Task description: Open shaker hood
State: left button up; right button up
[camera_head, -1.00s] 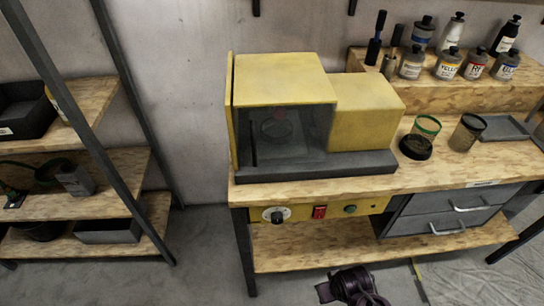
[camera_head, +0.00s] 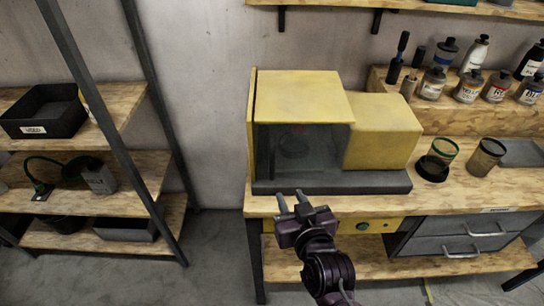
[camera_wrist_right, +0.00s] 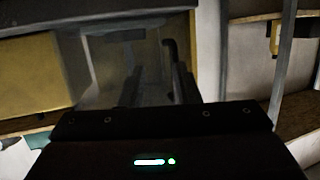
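The yellow shaker (camera_head: 385,130) stands on the wooden workbench. Its dark see-through hood (camera_head: 320,155) is down over the front left of the yellow body, and a round dark shape shows dimly behind it. A dark upright bar, likely the hood's handle, shows at the hood's left side (camera_head: 271,150) and in the right wrist view (camera_wrist_right: 171,58). My right gripper (camera_head: 292,198) is in front of the shaker's base at the bench edge, fingers apart and empty, pointing at the hood. The right wrist view shows its two fingers (camera_wrist_right: 157,90) apart before the hood. My left gripper is not in view.
A control panel (camera_head: 385,226) sits under the bench top, partly hidden by my right arm. Cups (camera_head: 440,152) and bottles (camera_head: 468,86) stand to the right. A metal-framed shelf (camera_head: 128,160) is at the left, with free floor between it and the bench.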

aim_at(272, 161)
jog(key=w+a+r+t, duration=0.1)
jog(key=w, duration=0.1)
jog(key=w+a+r+t+p, duration=0.1)
jog(key=w+r, duration=0.1)
jog(key=w, duration=0.1)
jog(key=w+a+r+t+p, duration=0.1)
jog(key=w+a, duration=0.1)
jog(key=shift+w+r, duration=0.2)
jog(key=shift+r, duration=0.15)
jog(key=shift+w+a+f, duration=0.1)
jog(key=shift+w+a, duration=0.05)
jog(key=shift+w, duration=0.35)
grip_shut()
